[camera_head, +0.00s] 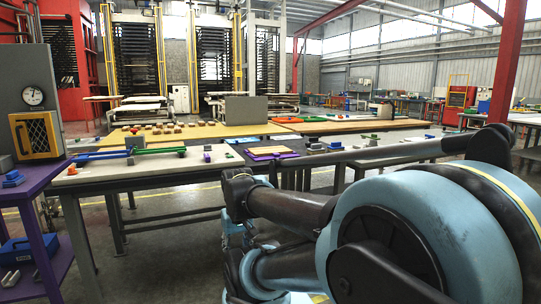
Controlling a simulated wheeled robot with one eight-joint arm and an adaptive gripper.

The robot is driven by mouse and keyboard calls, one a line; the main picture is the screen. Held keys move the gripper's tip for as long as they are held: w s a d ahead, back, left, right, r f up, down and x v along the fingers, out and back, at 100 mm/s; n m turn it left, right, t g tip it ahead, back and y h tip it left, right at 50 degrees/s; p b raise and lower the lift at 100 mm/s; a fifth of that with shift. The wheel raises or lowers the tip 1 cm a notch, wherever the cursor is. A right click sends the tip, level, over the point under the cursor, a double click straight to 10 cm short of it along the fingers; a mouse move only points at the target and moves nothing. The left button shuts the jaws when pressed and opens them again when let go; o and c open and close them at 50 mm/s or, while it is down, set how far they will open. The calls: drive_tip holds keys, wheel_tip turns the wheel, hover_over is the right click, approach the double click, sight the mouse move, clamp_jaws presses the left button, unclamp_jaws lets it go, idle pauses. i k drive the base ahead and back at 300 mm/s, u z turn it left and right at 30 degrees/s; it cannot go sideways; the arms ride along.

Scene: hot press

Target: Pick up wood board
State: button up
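My gripper fingers cannot be made out, and nothing is seen held. The board's near right side is close to the dark arm link in the picture.
Blue, green and purple clamp-like tools (133,144) lie on the table left of the board. A wooden table (230,130) with several small blocks stands behind. A purple stand (33,188) with a gauge machine (32,98) is at left. Tall rack presses (135,60) stand farther back.

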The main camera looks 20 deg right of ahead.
sight(275, 151)
drive_tip(key=u, duration=0.05)
drive_tip(key=k, duration=0.45)
drive_tip(key=z, duration=0.55)
drive_tip(key=i, duration=1.15)
drive_tip(key=z, duration=0.55)
drive_tip(key=i, duration=0.45)
drive_tip(key=z, duration=0.1)
